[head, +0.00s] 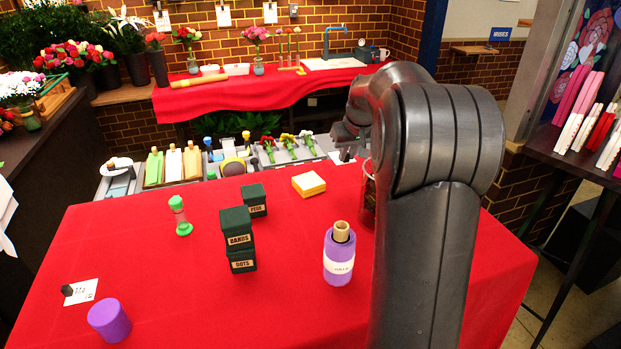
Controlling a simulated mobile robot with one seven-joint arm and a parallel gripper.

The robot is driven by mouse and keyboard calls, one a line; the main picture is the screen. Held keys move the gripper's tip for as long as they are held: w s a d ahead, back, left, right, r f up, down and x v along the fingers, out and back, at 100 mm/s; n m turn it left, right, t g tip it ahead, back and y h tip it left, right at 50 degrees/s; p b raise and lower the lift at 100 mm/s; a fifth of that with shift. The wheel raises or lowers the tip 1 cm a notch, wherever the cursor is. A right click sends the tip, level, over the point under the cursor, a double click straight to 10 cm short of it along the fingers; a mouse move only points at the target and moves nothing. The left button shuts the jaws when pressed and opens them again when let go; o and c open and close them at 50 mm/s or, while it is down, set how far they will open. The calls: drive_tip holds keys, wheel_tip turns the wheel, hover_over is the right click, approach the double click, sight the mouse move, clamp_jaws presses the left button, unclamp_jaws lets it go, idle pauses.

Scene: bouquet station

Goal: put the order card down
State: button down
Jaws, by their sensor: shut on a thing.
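My gripper (348,138) is at the far edge of the red table, left of my arm's big elbow, and partly hidden by my own arm. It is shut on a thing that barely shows. A small pale sliver just below the fingers looks like part of the order card (347,155), seen nearly edge-on. A white card (82,291) with dark marks lies flat at the table's left front, with a small dark block on its left end.
On the red table (290,205) stand dark labelled boxes (240,240), a purple bottle (339,256), a purple cylinder (109,320), a green-topped timer (180,215) and a yellow pad (308,184). Trays of tools and flowers (172,165) line the far edge. The front middle is clear.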

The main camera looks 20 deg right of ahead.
drive_tip(key=w+a+f, duration=0.4)
drive_tip(key=a, duration=0.1)
drive_tip(key=w+a+f, duration=0.2)
drive_tip(key=shift+w+a+f, duration=0.1)
drive_tip(key=shift+w+a, duration=0.15)
drive_tip(key=shift+a, duration=0.15)
drive_tip(key=shift+f, duration=1.95)
drive_tip(key=shift+f, duration=0.15)
drive_tip(key=c, duration=1.4)
unclamp_jaws()
